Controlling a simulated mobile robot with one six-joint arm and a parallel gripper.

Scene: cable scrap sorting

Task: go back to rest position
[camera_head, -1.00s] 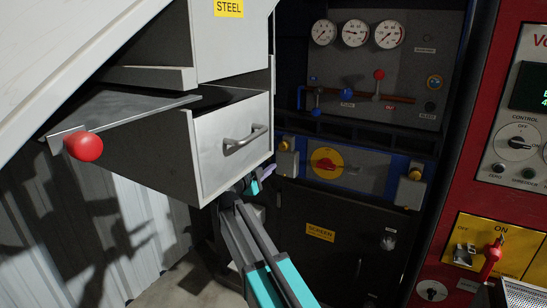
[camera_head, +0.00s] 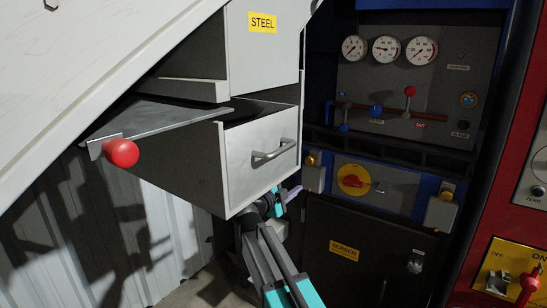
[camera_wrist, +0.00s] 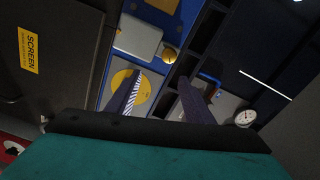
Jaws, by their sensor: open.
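My gripper (camera_head: 287,198) is below the front of the open lower drawer (camera_head: 260,158) in the head view, partly hidden by its lower edge and my own arm. In the wrist view my gripper (camera_wrist: 158,100) shows two dark fingers spread apart with nothing between them. Beyond the fingers are a yellow disc (camera_wrist: 146,97) on a panel and a small white gauge (camera_wrist: 245,118). I cannot tell the exact gap between my gripper and the drawer.
A grey plate with a red knob (camera_head: 122,153) juts out left of the drawer. Above is a cabinet front labelled STEEL (camera_head: 262,60). At the right stand a gauge panel (camera_head: 430,75), a dark SCREEN door (camera_head: 370,235) and a red control cabinet (camera_head: 500,215).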

